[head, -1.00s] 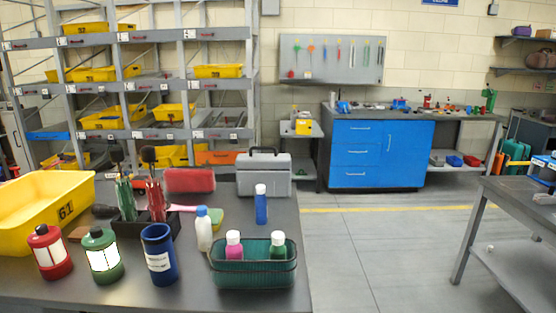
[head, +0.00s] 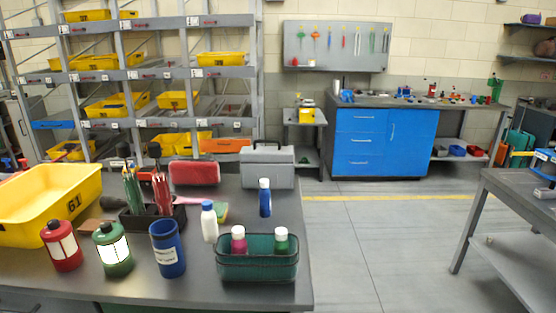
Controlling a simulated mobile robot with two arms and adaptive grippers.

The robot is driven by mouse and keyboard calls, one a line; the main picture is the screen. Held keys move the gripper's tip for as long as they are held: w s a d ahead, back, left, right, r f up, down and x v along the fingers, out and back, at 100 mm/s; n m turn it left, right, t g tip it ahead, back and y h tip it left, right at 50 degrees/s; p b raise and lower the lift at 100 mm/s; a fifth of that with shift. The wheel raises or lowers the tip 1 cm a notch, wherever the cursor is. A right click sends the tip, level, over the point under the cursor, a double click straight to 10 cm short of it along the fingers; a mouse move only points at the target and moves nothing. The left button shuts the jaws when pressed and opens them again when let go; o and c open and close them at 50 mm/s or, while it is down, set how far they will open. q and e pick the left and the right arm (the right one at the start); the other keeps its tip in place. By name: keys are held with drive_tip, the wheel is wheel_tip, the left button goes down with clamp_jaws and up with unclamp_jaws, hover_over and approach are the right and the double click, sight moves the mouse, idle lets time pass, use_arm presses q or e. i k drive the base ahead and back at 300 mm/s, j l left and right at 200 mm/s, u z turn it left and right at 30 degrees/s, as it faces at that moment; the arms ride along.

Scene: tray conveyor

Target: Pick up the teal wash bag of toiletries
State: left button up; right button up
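The teal wash bag (head: 257,267) stands upright near the front right corner of the dark table. It is open at the top. A bottle with a white cap and pink body (head: 239,240) and a green bottle with a white cap (head: 281,241) stick up out of it. Neither of my grippers is in the head view.
The floor to the right is open.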

sight(259, 266)
drive_tip(key=l+u, duration=0.35)
drive_tip(key=k+l+u, duration=0.15)
drive_tip(key=l+u, duration=0.25)
drive_tip(key=k+l+u, duration=0.1)
drive_tip(key=l+u, duration=0.25)
drive_tip(key=j, duration=0.1)
